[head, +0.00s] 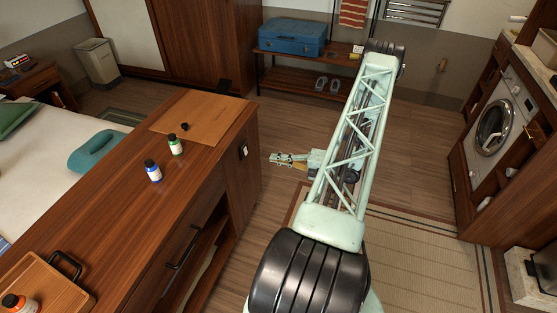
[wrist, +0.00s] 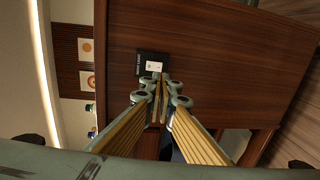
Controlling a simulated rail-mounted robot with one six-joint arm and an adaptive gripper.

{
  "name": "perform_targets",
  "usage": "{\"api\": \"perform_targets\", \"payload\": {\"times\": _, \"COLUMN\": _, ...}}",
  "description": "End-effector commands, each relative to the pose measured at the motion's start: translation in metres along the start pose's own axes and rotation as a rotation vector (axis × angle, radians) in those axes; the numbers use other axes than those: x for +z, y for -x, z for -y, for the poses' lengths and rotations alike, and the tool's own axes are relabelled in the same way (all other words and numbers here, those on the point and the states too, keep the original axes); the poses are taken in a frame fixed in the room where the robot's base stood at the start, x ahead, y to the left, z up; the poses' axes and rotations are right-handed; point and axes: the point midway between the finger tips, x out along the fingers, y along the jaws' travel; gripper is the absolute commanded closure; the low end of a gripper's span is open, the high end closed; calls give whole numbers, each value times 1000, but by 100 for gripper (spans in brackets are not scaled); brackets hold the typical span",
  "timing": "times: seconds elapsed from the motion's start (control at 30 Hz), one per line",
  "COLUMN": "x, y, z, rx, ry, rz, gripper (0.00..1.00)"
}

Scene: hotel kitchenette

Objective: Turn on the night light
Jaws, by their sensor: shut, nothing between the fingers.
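A black switch plate with a white rocker (wrist: 154,66) is on the brown wooden side panel of the counter in the wrist view. Small lettering runs along one edge, too small to read for certain. It also shows in the head view as a small dark and white plate (head: 243,151) on the counter's end face. My gripper (head: 274,158) is shut and empty, to the right of the plate and pointing at it. In the wrist view, the closed fingertips (wrist: 161,80) overlap the plate's lower edge; I cannot tell whether they touch it. I see no lit lamp.
A bench (head: 305,62) with a blue case (head: 292,37) stands at the back. A washing machine (head: 495,120) is at right. The floor around my gripper is clear.

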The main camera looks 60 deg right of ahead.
Motion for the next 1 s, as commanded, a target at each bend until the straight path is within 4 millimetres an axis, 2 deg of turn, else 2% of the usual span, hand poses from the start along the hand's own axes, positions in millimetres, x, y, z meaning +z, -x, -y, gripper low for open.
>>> {"api": "perform_targets", "payload": {"times": 1.0, "x": 0, "y": -101, "z": 0, "rx": 0, "ry": 1, "rz": -2, "gripper": 100}}
